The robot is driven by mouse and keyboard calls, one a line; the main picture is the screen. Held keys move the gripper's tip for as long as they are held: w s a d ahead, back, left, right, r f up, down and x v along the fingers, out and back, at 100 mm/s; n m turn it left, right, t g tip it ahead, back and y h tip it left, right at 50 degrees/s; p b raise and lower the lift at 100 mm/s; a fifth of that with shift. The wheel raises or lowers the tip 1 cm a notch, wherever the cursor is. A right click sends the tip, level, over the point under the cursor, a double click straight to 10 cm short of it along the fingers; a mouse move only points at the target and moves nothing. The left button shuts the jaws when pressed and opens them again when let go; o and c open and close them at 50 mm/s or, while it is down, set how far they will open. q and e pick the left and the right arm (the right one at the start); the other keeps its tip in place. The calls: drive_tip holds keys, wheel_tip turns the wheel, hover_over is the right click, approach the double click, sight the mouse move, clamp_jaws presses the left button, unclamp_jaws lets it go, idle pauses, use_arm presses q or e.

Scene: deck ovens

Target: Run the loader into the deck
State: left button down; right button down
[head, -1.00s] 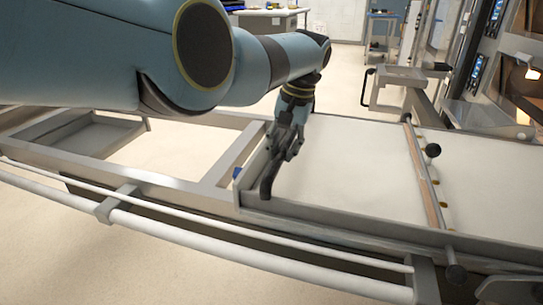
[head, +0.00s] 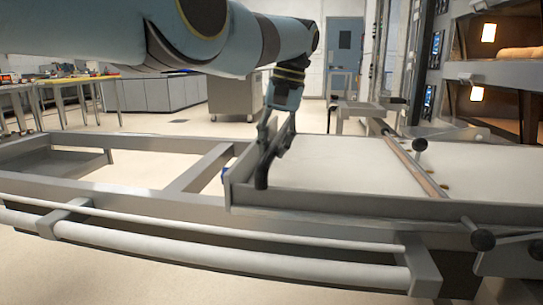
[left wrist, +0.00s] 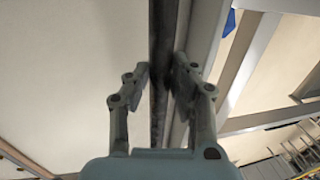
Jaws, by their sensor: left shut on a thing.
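The loader (head: 330,165) is a long pale flat board in a grey metal frame, level, on the right half of the head view. A dark handle bar (head: 262,172) stands at its left end. My left gripper (head: 270,140) is shut on this handle bar. In the left wrist view the dark bar (left wrist: 163,50) runs between the two fingers of the left gripper (left wrist: 163,85), with the pale board to its left. The oven decks (head: 500,105) are at the far right, with lit openings. The loader's far right end is cut off by the picture edge. My right gripper is not in view.
A grey rail frame (head: 120,190) extends left of the loader, with open gaps. A white rail (head: 200,243) runs along the front. Pale loaves (head: 522,54) lie in an upper deck. A cabinet (head: 236,95) stands behind on open floor.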

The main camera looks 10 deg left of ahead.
use_arm(q)
drive_tip(key=shift+d+r, duration=0.25)
drive_tip(key=c, duration=1.4)
unclamp_jaws()
drive_tip(key=shift+d, duration=0.1)
drive_tip(key=shift+o, duration=1.3)
drive_tip(key=shift+d+f, duration=0.1)
drive_tip(key=shift+a+f, duration=0.1)
drive_tip(key=shift+a, duration=0.1)
